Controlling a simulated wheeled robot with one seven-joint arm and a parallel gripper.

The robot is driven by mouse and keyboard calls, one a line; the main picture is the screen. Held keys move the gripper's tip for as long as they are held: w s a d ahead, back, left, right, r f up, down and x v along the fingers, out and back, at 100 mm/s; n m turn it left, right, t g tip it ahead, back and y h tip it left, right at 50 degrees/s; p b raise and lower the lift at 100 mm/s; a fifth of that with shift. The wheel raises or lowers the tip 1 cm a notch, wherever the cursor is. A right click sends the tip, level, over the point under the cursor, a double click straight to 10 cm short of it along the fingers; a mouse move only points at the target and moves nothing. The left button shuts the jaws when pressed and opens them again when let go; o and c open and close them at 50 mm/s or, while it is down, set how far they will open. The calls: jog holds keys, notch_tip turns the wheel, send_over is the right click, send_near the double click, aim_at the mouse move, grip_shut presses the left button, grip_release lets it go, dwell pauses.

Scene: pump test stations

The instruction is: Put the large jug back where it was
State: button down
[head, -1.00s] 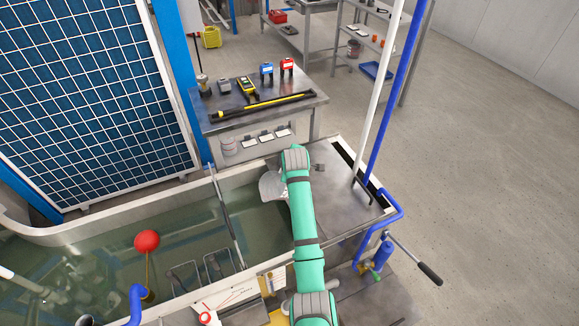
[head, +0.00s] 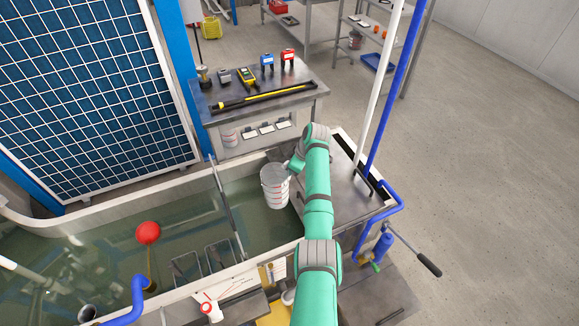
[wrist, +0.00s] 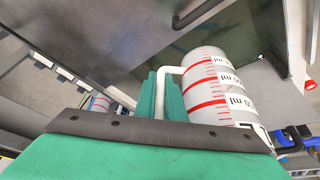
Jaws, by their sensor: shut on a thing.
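The large jug (head: 275,185) is a pale, translucent measuring jug with red graduation marks. It hangs roughly upright over the right end of the water tank (head: 128,205), beside the left edge of the steel top (head: 345,190). My gripper (head: 294,167) is shut on its handle, on the jug's right side. In the wrist view the jug (wrist: 212,88) shows its red lines and ml labels, with the handle between the green fingers (wrist: 157,95). I cannot tell what is inside the jug.
A steel table (head: 305,100) behind the tank carries meters, a blue and a red device and a black-yellow bar. A smaller marked jug (head: 229,137) stands beneath it. White and blue pipes (head: 386,85) rise at the right. A red ball float (head: 148,232) is in the tank.

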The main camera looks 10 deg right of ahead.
jog(key=shift+s+a+f, duration=0.1)
jog(key=shift+f, duration=0.15)
jog(key=shift+r, duration=0.1)
